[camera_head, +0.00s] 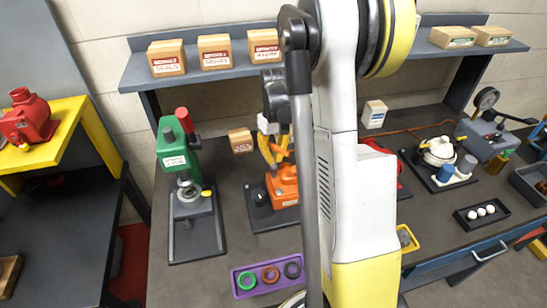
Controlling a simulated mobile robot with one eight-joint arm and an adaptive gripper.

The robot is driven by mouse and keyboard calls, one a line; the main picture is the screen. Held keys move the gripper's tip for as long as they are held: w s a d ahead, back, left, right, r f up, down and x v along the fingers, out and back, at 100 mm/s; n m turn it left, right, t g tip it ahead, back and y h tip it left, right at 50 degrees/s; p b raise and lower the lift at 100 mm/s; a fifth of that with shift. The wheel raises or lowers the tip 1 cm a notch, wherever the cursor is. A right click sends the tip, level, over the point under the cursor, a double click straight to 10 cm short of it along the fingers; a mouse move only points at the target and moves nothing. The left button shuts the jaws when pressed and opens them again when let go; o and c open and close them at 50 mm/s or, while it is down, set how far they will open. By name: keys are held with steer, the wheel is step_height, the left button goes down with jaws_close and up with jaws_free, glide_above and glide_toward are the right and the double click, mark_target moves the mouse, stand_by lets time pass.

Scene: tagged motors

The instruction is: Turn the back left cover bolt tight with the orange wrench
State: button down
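An orange motor (285,186) stands on a dark base plate (262,217) on the workbench, left of my large white and yellow arm. The arm covers part of its right side. The single cover bolts are too small to tell apart. My gripper (274,148) seems to hang just above and behind the motor, below a dark wrist joint, partly hidden by the arm. Yellow and orange parts show there. I cannot tell whether the orange piece is the wrench, or whether the fingers are open or shut.
A green press (174,160) stands to the left. A purple tray (245,290) with rings lies in front. A red device, a pump assembly (440,152) and a black tray (464,216) with white balls are right. A shelf (225,78) with boxes runs behind.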

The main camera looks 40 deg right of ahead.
steer(key=shift+f+b, duration=0.45)
steer(key=shift+f, duration=0.3)
